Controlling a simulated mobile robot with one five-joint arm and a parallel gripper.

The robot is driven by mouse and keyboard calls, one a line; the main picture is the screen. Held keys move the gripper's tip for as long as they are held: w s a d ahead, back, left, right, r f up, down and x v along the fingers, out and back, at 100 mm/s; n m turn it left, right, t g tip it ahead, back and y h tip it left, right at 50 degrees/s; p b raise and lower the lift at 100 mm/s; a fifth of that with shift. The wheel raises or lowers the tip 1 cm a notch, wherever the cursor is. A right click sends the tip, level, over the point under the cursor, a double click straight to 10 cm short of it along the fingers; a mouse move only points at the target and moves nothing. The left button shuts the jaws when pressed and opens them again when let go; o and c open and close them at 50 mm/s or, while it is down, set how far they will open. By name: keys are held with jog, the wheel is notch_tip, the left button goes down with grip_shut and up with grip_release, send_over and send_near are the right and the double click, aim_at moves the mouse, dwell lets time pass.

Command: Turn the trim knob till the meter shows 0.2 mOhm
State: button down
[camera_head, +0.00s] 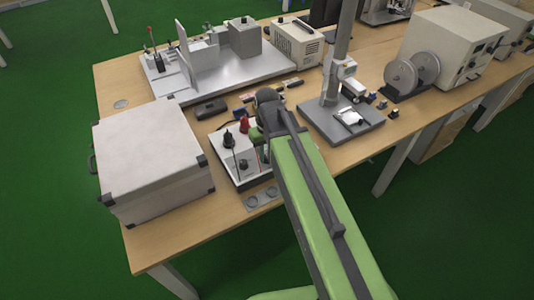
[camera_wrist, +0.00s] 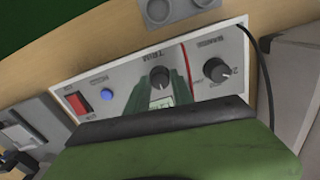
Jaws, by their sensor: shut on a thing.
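The meter box (camera_head: 232,165) sits on the wooden bench, partly hidden by my green arm. Its front panel (camera_wrist: 125,75) shows in the wrist view with a red switch (camera_wrist: 76,103), a blue button (camera_wrist: 108,95) and a second dark knob (camera_wrist: 217,70). The dark trim knob (camera_wrist: 159,74), under the word TRIM, is between the green fingers of my gripper (camera_wrist: 161,82), which is shut on it. A small pale display (camera_wrist: 160,102) shows partly between the fingers; its reading is too small to tell. The head view hides the fingertips.
A large grey case (camera_head: 150,155) stands close to the left of the box. A stand with a grey base (camera_head: 345,128) is to the right. A metal plate with fixtures (camera_head: 220,77) lies behind.

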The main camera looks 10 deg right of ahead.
jog(key=shift+s+n, duration=0.15)
jog(key=shift+n, duration=0.45)
jog(key=c, duration=1.1)
grip_release()
notch_tip(320, 180, up, 17)
jog(key=p, duration=1.7)
jog(key=shift+r, duration=0.2)
